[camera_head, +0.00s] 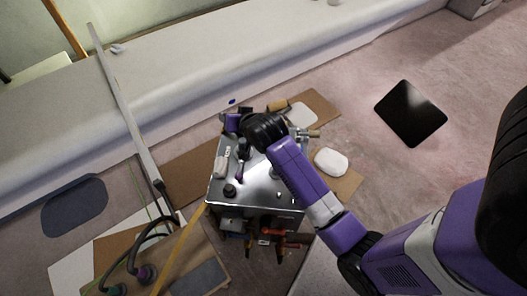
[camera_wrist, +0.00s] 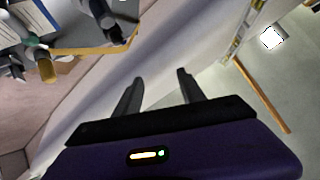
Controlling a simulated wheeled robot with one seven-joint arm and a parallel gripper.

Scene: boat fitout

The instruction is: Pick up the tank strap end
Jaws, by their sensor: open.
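I cannot make out the tank strap end for certain in either view. A yellow strap-like band (camera_head: 183,245) runs from the near left corner of the metal work top down to the bottom edge in the head view; whether it belongs to the tank strap I cannot tell. My gripper (camera_wrist: 158,76) is open and empty in the wrist view, its two dark fingers apart in front of a pale sloping surface. In the head view my wrist and purple hand are over the far left part of the work top, and the fingertips are hidden there.
A black panel (camera_head: 410,112) and a white pad (camera_head: 331,162) lie to the right. Hoses (camera_head: 138,245) curve at lower left.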

